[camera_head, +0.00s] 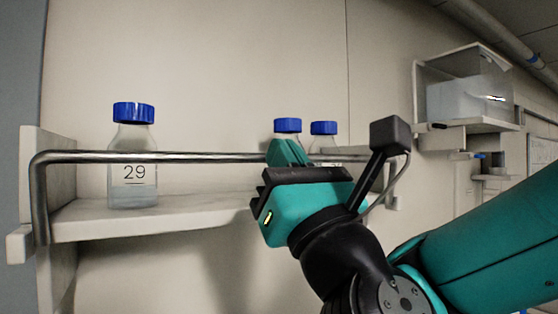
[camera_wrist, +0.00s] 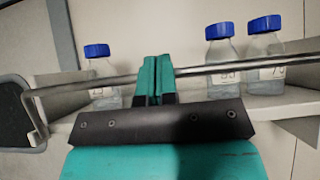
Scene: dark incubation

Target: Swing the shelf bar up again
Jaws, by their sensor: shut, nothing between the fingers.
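The shelf bar (camera_head: 190,157) is a bent metal rod. It runs across the front of the shelf (camera_head: 180,216), at the height of the bottles' bodies. Its left arm (camera_head: 39,200) goes down to a pale block at the shelf's left end. In the wrist view the bar (camera_wrist: 235,66) crosses the whole picture. My gripper (camera_head: 283,150) is shut and empty at the bar, right of its middle. In the wrist view its fingertips (camera_wrist: 157,65) overlap the bar and hide a short piece of it. I cannot tell whether they touch it.
A blue-capped bottle marked 29 (camera_head: 133,160) stands on the shelf at left, behind the bar. Two more blue-capped bottles (camera_head: 287,127) (camera_head: 323,130) stand farther right, partly hidden by my gripper. A clear-sided wall box (camera_head: 465,95) hangs at the upper right. Wall space above the bar is clear.

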